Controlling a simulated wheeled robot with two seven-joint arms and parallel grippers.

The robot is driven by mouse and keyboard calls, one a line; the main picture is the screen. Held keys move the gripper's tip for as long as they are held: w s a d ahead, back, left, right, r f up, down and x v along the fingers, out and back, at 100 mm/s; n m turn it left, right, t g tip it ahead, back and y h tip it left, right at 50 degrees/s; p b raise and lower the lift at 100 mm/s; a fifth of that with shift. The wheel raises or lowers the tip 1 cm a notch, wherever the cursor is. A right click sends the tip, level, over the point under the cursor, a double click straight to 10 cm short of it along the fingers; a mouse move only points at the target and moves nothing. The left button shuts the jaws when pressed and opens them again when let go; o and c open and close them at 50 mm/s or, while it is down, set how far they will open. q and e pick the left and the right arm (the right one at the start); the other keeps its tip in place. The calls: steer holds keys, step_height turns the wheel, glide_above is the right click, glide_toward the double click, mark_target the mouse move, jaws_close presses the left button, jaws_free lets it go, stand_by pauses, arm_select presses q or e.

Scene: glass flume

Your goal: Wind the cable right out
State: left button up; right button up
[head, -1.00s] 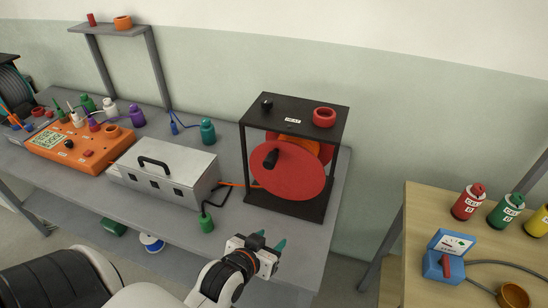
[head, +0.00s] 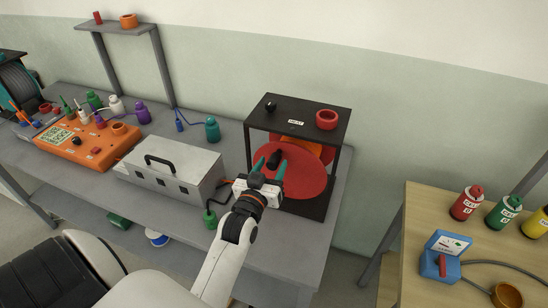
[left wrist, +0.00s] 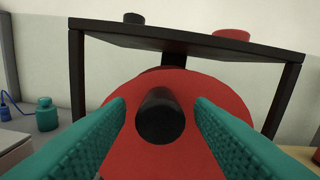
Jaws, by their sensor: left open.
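The cable reel has a red disc (head: 309,178) in a black frame (head: 338,158) on the grey bench. A black crank knob (head: 275,157) sticks out from the disc's upper left face. My left gripper (head: 269,168) is in front of the disc, open, with its teal fingers pointing at the knob. In the left wrist view the knob (left wrist: 160,116) stands between the two fingers (left wrist: 160,128), with a gap on each side. An orange cable (head: 228,181) shows between the grey box and the reel, partly hidden by my gripper. My right gripper is not in view.
A grey metal box (head: 170,172) with a black handle stands left of the reel. A green bottle-shaped piece (head: 210,219) is near the bench's front edge. A wooden table (head: 420,215) with coloured bottles stands at the right, beyond a gap.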

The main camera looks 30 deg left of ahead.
arm_select(q)
steer(key=shift+x, duration=1.2)
jaws_close()
